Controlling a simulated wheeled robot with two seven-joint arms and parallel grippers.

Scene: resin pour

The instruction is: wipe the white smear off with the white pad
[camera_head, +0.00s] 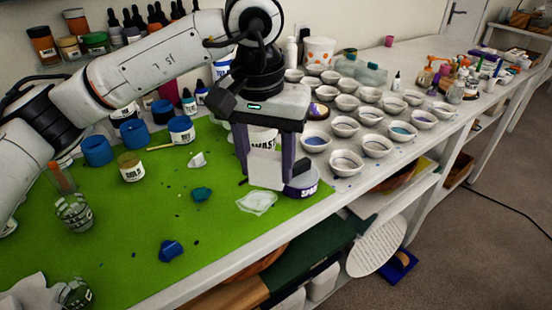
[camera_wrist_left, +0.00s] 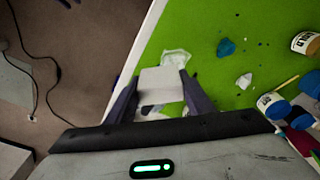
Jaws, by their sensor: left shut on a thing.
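The white smear (camera_head: 257,202) is a pale translucent patch on the green mat (camera_head: 215,235), near the mat's front edge. It also shows in the left wrist view (camera_wrist_left: 176,57), just beyond the pad. My left gripper (camera_head: 265,160) points down and is shut on the white pad (camera_head: 266,174), a blocky piece between the two dark fingers. The pad also shows between the fingers in the left wrist view (camera_wrist_left: 162,84). The pad is just behind the smear in the head view. I cannot tell whether its lower edge touches the mat. My right gripper is not in view.
Many small white bowls (camera_head: 376,146) fill the table to the right. Teal (camera_head: 202,194) and blue (camera_head: 171,250) blobs lie on the mat. A gold-labelled jar (camera_head: 131,168) stands left. The mat's front is mostly clear.

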